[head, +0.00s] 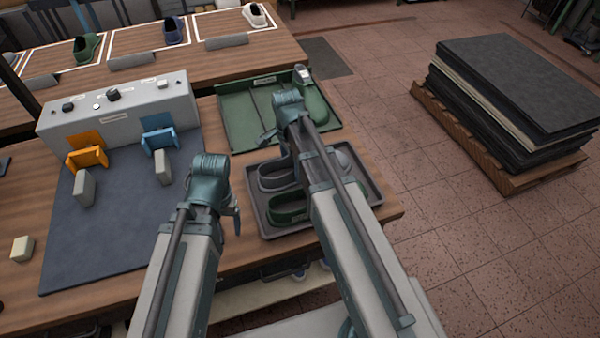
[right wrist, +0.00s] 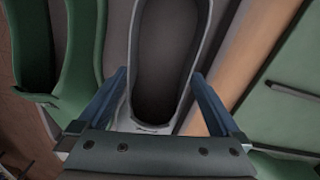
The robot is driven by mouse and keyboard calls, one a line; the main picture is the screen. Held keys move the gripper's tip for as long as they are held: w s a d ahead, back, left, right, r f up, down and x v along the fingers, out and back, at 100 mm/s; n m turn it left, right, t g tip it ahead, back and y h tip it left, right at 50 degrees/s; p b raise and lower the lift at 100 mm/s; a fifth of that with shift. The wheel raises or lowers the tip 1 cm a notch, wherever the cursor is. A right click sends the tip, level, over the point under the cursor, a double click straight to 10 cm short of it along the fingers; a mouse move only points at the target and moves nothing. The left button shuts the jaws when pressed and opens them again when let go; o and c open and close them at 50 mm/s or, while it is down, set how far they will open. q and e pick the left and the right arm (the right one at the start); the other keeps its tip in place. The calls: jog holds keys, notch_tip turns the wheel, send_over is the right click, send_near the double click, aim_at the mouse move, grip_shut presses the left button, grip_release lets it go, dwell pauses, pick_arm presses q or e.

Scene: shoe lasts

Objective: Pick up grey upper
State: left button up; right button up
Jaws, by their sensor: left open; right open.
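A grey upper (head: 277,178) lies in a dark grey tray (head: 264,232) at the table's right end, partly hidden by my right arm. In the right wrist view the upper (right wrist: 139,70) runs lengthwise away from me, its opening facing the camera. My right gripper (right wrist: 160,78) is open, its two fingers on either side of the near end of the upper; I cannot tell whether they touch it. A green upper (head: 288,211) lies beside it in the tray, nearer me. My left gripper (head: 232,207) is open and empty to the left of the tray.
A green tray (head: 240,122) stands just behind. A grey control box (head: 120,112) with orange (head: 88,157) and blue (head: 160,139) holders stands left on a dark mat (head: 110,245). Another table with several shoes is at the back. A stacked pallet (head: 510,90) stands right.

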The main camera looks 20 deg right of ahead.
pick_arm(q)
jog(key=shift+f, duration=0.1)
pick_arm(e)
jog(key=shift+c, duration=0.2)
jog(key=c, duration=1)
jog(key=shift+c, duration=0.2)
notch_tip(320, 180, up, 10)
jog(key=p, duration=1)
pick_arm(q)
notch_tip(320, 180, up, 10)
pick_arm(e)
jog(key=shift+f, duration=0.1)
